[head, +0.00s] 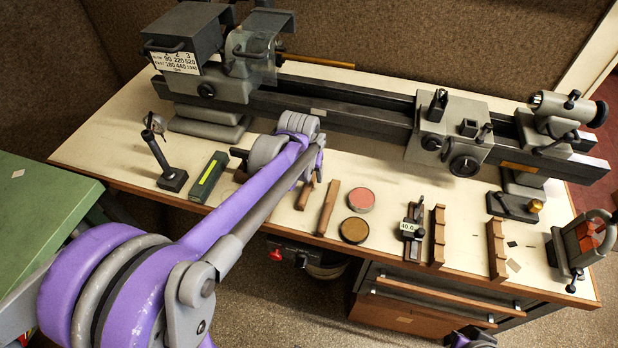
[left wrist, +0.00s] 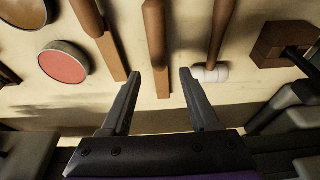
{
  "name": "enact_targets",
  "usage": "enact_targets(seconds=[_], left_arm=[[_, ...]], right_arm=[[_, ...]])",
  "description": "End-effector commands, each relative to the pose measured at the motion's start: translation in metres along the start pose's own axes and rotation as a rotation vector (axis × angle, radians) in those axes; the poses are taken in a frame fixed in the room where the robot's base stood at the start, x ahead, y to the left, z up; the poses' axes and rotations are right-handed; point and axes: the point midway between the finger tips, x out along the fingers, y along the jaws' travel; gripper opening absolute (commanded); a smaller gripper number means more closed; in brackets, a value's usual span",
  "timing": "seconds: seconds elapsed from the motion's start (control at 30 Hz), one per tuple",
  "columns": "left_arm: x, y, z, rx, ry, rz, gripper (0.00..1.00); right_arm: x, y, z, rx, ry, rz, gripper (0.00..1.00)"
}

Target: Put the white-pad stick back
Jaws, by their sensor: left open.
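The white-pad stick (left wrist: 218,40) shows in the left wrist view as a brown wooden handle with a white padded end (left wrist: 210,73). It lies on the bench, just right of my right-hand finger. In the head view my left arm hides it. My left gripper (left wrist: 161,72) is open, low over the bench. The end of another wooden stick (left wrist: 156,45) shows between its fingers, not gripped. A third stick (left wrist: 100,42) lies to the left. Two notched wooden racks (head: 437,237) (head: 497,250) stand at the bench's front right.
A lathe (head: 365,101) runs along the back of the bench. A red tin (head: 361,199) and an ochre tin (head: 354,230) stand right of the sticks. A brown block (left wrist: 280,43) with a dark rod is close to the white pad. A green box (head: 208,178) sits left.

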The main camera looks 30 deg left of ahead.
Motion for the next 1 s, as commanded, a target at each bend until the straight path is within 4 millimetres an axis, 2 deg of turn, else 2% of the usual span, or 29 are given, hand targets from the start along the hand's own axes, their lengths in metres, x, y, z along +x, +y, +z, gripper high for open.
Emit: enact_targets(seconds=[0.03, 0.1, 0.23, 0.43, 0.53, 0.67, 0.77, 0.9, 1.0], left_arm=[[-0.014, 0.0, 0.0, 0.0, 0.001, 0.0, 0.62], [-0.029, 0.0, 0.0, 0.0, 0.001, 0.0, 0.62], [-0.054, 0.0, 0.0, 0.0, 0.0, 0.0, 0.62], [-0.075, 0.0, 0.001, 0.0, 0.0, 0.0, 0.62], [-0.08, 0.004, 0.011, 0.011, 0.007, 0.004, 0.62], [-0.084, 0.019, 0.05, 0.055, 0.039, 0.019, 0.62], [-0.084, 0.032, 0.093, 0.102, 0.074, 0.037, 0.62], [-0.075, 0.043, 0.151, 0.162, 0.123, 0.061, 0.62], [-0.067, 0.047, 0.181, 0.194, 0.149, 0.075, 0.62]], right_arm=[[-0.002, 0.0, -0.002, 0.0, 0.001, 0.0, 0.0], [-0.004, 0.0, -0.003, 0.0, 0.002, 0.0, 0.0], [-0.005, 0.0, -0.005, 0.0, 0.004, 0.0, 0.0], [-0.007, 0.0, -0.006, 0.0, 0.005, 0.0, 0.0], [-0.007, 0.0, -0.006, 0.0, 0.005, 0.0, 0.0], [-0.007, 0.0, -0.006, 0.0, 0.005, 0.0, 0.0], [-0.007, 0.0, -0.006, 0.0, 0.005, 0.0, 0.0], [-0.007, 0.0, -0.006, 0.0, 0.005, 0.0, 0.0], [-0.007, 0.0, -0.006, 0.0, 0.005, 0.0, 0.0]])
